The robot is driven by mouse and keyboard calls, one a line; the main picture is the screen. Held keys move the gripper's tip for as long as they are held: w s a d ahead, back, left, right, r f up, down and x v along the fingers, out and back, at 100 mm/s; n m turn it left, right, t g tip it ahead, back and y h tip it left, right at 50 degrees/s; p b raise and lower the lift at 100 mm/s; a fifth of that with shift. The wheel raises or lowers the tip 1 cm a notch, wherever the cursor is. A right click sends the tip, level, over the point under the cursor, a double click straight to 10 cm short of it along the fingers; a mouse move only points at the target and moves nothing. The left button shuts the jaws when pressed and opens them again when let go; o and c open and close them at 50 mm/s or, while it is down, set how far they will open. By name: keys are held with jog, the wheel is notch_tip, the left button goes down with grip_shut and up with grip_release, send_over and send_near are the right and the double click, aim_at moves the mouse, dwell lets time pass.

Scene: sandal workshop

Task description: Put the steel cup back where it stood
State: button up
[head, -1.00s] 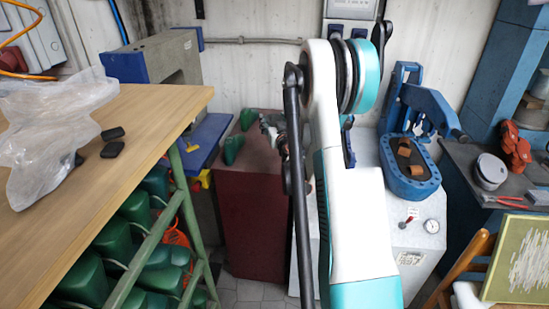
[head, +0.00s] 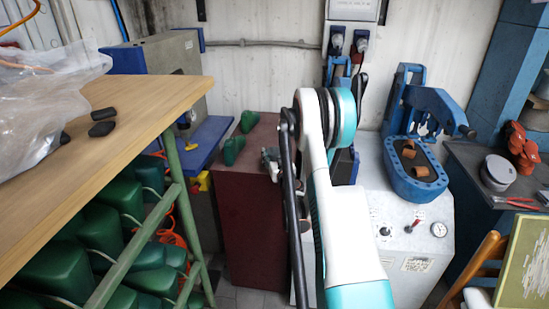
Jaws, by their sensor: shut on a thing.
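My gripper (head: 270,160) shows only in part, left of my arm, in front of the dark red cabinet's upper right side. My arm's links cover much of it. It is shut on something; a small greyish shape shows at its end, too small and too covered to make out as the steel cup. I see no other clear steel cup in the view.
The dark red cabinet (head: 248,215) carries green shoe lasts (head: 234,148). A wooden bench (head: 150,95) with a plastic bag (head: 45,105) and black pieces (head: 102,129) stands left. A blue press (head: 415,180) sits on the white machine (head: 385,260) at right. A round tin (head: 497,172) lies on the dark table.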

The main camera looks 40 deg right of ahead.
jog(key=shift+r, duration=0.1)
jog(key=o, duration=1.1)
jog(key=shift+o, duration=0.2)
